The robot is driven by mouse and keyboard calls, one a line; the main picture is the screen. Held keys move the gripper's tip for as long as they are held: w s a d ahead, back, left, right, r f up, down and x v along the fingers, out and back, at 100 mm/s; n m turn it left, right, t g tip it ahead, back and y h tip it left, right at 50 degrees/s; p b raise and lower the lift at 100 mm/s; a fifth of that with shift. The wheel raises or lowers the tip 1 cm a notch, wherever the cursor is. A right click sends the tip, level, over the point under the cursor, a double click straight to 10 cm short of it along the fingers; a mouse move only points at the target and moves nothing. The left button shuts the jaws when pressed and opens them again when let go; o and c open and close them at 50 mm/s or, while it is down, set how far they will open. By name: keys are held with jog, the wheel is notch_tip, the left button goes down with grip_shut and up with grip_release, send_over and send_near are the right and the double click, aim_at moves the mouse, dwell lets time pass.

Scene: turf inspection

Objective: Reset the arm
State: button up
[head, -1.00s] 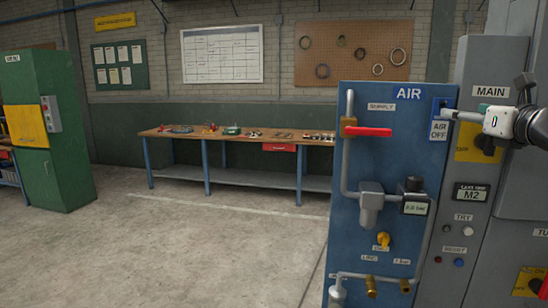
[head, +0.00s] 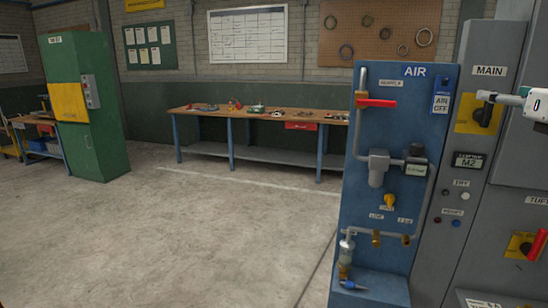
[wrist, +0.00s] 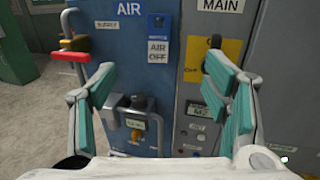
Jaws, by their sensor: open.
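My gripper (head: 486,96) is at the right in the head view, in front of the grey MAIN cabinet (head: 438,272). It is open and empty. In the wrist view its two teal-padded fingers (wrist: 160,80) stand wide apart, facing the blue AIR panel (wrist: 120,45) and the MAIN cabinet. The AIR OFF label (wrist: 158,50) shows between the fingers. The black MAIN switch handle (wrist: 214,62) on its yellow plate is near the right finger. In the head view my gripper partly overlaps this plate (head: 466,115). I cannot tell whether it touches anything.
The AIR panel (head: 415,112) carries a red supply handle (head: 377,103), pipes and a yellow knob (head: 387,202). A long workbench (head: 190,112) stands by the back wall. A green cabinet (head: 85,130) is at the left. The floor (head: 220,235) between is clear.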

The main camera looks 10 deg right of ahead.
jog(key=w+a+f+n+g+y, duration=0.1)
jog(key=w+a+f+n+y, duration=0.2)
jog(key=a, duration=0.5)
jog(key=a+f+n+g+y, duration=0.1)
jog(key=a+n+y, duration=0.2)
jog(key=a+n, duration=0.4)
jog(key=s+a+f+n+g+y, duration=0.25)
jog(key=a+f+n, duration=0.2)
jog(key=a, duration=0.55)
jog(key=s+a+f+n+g+y, duration=0.1)
jog(key=s+a+f+n+g, duration=0.15)
jog(key=a+n, duration=0.55)
jog(key=s+a+f+n+g+h, duration=0.2)
jog(key=s+a+f+n, duration=0.1)
jog(key=s+f+n, duration=0.2)
jog(key=s+a+f+n+g+h, duration=0.2)
jog(key=s+a+f+n+g, duration=0.1)
jog(key=s+n, duration=0.6)
jog(key=shift+s+a+f+n, duration=0.3)
jog(key=shift+a+f+n, duration=0.35)
jog(key=shift+f+n, duration=0.65)
jog(key=shift+r+h, duration=0.2)
jog(key=shift+h, duration=0.05)
